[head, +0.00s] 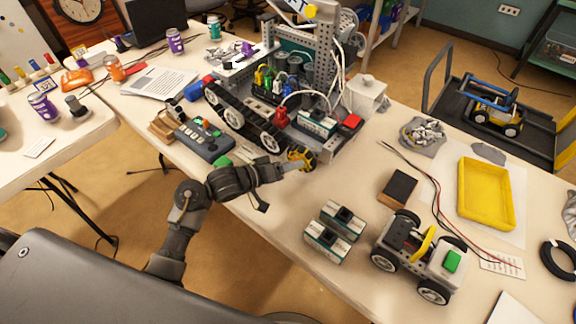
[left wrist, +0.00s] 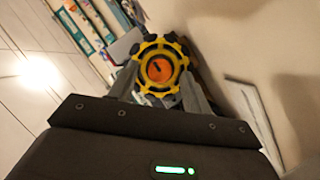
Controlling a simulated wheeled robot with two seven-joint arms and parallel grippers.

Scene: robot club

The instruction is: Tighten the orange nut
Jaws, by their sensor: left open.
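The orange nut (left wrist: 159,69) shows as a round orange centre inside a yellow ring with black lugs in the left wrist view. The yellow and black ring (head: 301,157) also shows in the head view, at the front of the large robot; the orange centre is hard to make out there. My left gripper (head: 288,165) is right at the ring. In the left wrist view its two fingers (left wrist: 157,88) are spread, one on each side of the ring's lower part. I cannot tell whether they touch it. My right gripper is not in view.
The large grey robot (head: 337,98) with black tracks stands behind the ring. A grey controller (head: 204,140) lies left of my forearm. Two grey-green modules (head: 335,232) and a small wheeled robot (head: 420,257) stand on the table to the right. A yellow tray (head: 486,193) lies farther right.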

